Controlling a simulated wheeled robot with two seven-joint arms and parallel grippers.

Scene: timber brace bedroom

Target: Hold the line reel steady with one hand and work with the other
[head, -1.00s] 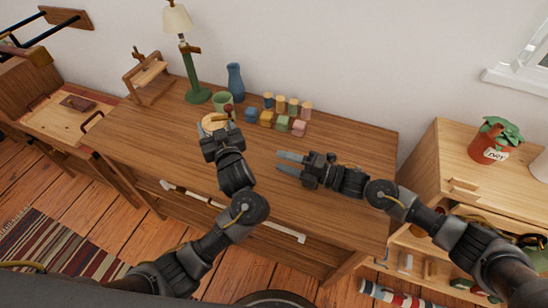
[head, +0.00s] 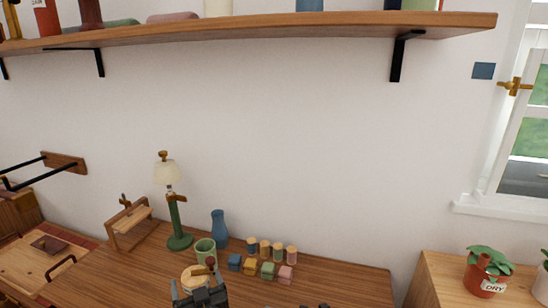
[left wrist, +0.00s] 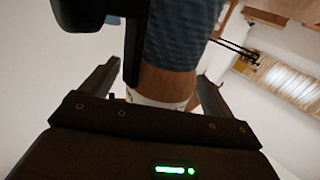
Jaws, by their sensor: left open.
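The line reel appears to be the round pale wooden piece (head: 195,278) with a dark knob or handle, on the desk in the head view. My left gripper (head: 200,291) is in front of it and hides its lower part. In the left wrist view a brown body with a blue ribbed band (left wrist: 180,35), apparently the reel, stands close between the two spread fingers of my left gripper (left wrist: 158,92). The left gripper is open; whether a finger touches the reel I cannot tell. Only a dark sliver of my right gripper (head: 315,306) shows at the bottom edge.
A green cup (head: 205,250) stands just behind the reel, with a blue vase (head: 219,228) and a green lamp (head: 177,220) beyond. Several small coloured blocks and jars (head: 265,252) stand to the right. A wall shelf (head: 260,30) hangs above. The desk's right part (head: 350,285) is clear.

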